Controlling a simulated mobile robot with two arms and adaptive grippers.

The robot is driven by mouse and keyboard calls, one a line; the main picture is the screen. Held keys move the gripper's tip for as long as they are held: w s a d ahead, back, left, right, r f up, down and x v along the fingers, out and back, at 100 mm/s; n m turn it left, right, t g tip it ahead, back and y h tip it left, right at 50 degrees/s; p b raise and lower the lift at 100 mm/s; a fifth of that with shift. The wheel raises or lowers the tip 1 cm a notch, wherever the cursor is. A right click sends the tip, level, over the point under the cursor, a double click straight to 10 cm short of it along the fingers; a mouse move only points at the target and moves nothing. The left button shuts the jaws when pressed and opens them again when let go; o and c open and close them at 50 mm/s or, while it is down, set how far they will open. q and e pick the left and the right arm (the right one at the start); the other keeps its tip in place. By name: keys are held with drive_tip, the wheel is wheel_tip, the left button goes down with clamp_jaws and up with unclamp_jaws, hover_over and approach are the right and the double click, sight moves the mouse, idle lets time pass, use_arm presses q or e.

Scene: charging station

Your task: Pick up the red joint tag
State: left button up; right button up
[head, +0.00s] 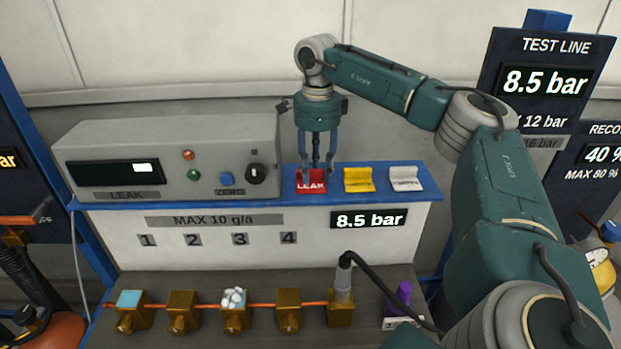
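The red joint tag (311,186), marked "LEAK", rests on the blue shelf (240,198), left of a yellow tag (358,180) and a white tag (405,178). My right gripper (317,174) points straight down over the red tag. Its fingers are apart, and the tips reach down around the upper part of the tag; whether they touch it I cannot tell. The tag appears to sit on the shelf. My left gripper does not show.
A grey leak meter (170,160) stands on the shelf close to the left of my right gripper. Below are several brass fittings (182,312) on an orange line, a grey probe (343,280) with a black cable, and a purple object (402,295). A wall is behind.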

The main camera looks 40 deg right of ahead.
clamp_jaws()
drive_tip(key=shift+r, duration=0.2)
drive_tip(key=shift+r, duration=0.2)
wheel_tip(320, 180, up, 8)
drive_tip(key=shift+w+r+b, duration=0.1)
drive_tip(key=shift+b, duration=1)
wheel_tip(320, 180, up, 11)
drive_tip(key=p, duration=0.4)
hover_over(316, 170)
